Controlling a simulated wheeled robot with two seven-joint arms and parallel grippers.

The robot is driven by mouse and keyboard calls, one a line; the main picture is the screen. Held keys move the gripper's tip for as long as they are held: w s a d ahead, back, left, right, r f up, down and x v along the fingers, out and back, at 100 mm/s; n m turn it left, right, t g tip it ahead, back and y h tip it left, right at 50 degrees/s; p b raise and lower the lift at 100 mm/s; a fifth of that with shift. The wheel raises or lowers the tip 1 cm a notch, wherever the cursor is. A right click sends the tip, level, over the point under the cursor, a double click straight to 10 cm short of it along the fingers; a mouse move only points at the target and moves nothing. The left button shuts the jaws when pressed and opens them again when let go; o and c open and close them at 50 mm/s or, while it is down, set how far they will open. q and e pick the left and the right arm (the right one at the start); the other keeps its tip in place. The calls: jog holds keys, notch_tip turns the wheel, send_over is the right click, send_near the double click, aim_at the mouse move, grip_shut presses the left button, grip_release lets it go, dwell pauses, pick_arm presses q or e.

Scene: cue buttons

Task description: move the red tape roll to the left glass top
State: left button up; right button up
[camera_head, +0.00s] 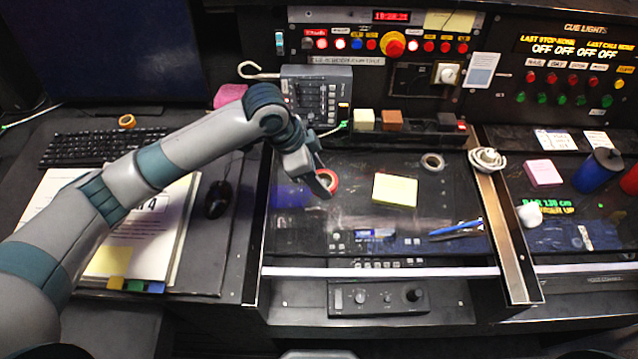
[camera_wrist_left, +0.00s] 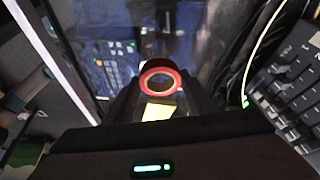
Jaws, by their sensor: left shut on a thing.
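The red tape roll (camera_head: 327,181) is in my left gripper (camera_head: 322,178), which is shut on it. The gripper hangs over the left part of the left glass top (camera_head: 345,225). In the left wrist view the red roll (camera_wrist_left: 160,80) shows between the fingers, with the dark glass beyond it. I cannot tell whether the roll touches the glass. My right gripper is not in view.
A black mouse (camera_head: 217,199) and keyboard (camera_head: 100,148) lie to the left.

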pick_arm(q)
notch_tip(320, 180, down, 3)
jog(key=shift+s+r+p, duration=0.1)
jog(key=shift+p, duration=0.5)
jog(key=shift+f, duration=0.35)
jog(key=shift+f, duration=0.1)
jog(key=o, duration=1)
jog(key=shift+o, duration=0.2)
jog(key=w+b+v, duration=0.1)
jog(key=b+v, duration=0.1)
jog(key=v, duration=1)
jog(key=shift+s+b, duration=0.4)
